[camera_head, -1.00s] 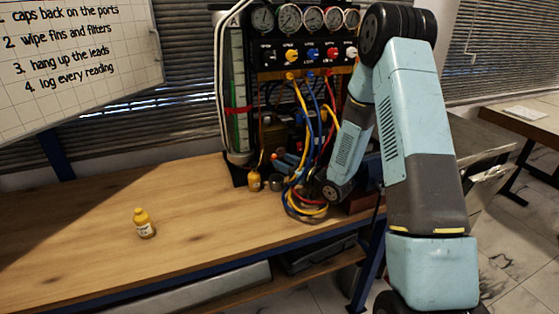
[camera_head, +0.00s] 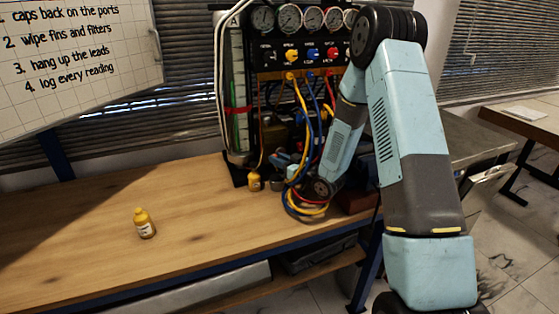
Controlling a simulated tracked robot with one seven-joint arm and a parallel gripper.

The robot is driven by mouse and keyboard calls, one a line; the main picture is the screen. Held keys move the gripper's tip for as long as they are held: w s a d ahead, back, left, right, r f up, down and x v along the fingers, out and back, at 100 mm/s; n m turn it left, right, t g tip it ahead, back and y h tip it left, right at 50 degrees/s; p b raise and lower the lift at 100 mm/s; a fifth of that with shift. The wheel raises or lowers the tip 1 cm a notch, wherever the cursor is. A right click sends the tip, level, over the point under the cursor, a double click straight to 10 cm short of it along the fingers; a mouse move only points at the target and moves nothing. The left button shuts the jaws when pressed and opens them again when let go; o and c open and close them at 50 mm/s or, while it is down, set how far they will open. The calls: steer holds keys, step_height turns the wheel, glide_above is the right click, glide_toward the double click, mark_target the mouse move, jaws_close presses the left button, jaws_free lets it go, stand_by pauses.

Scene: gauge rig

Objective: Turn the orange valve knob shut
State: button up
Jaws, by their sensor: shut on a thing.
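My blue-grey arm reaches from the right down to the lower front of the gauge rig (camera_head: 265,100). My gripper (camera_head: 279,164) is small in view, low at the rig among the hoses. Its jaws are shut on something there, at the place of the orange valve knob. The knob itself is mostly hidden by the gripper, so its turn angle cannot be read.
Yellow, blue and red hoses (camera_head: 302,204) hang and coil close to my wrist.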

jaws_close()
steer(key=shift+m+t+h, duration=0.3)
steer(key=shift+m, duration=0.1)
steer(key=m+t+h, duration=0.2)
steer(key=h, duration=0.1)
steer(key=shift+s+a, duration=0.2)
steer(key=shift+a, duration=0.1)
steer(key=m+t+h, duration=0.1)
steer(key=h, duration=0.1)
steer(key=m+h, duration=0.2)
steer(key=h, duration=0.1)
steer(key=shift+s+a+m+t, duration=0.1)
steer(key=shift+a+m+t, duration=0.2)
steer(key=shift+a+t, duration=0.1)
steer(key=shift+a+m+g+h, duration=0.2)
steer(key=shift+m+h, duration=0.95)
steer(key=shift+h, duration=0.6)
steer(key=shift+a+m+g+h, duration=0.2)
steer(key=shift+m+h, duration=0.9)
steer(key=shift+h, duration=0.7)
steer(key=shift+a+m+g+h, duration=0.1)
steer(key=shift+a+m+h, duration=0.1)
steer(key=shift+m+h, duration=1.25)
steer(key=shift+h, duration=0.6)
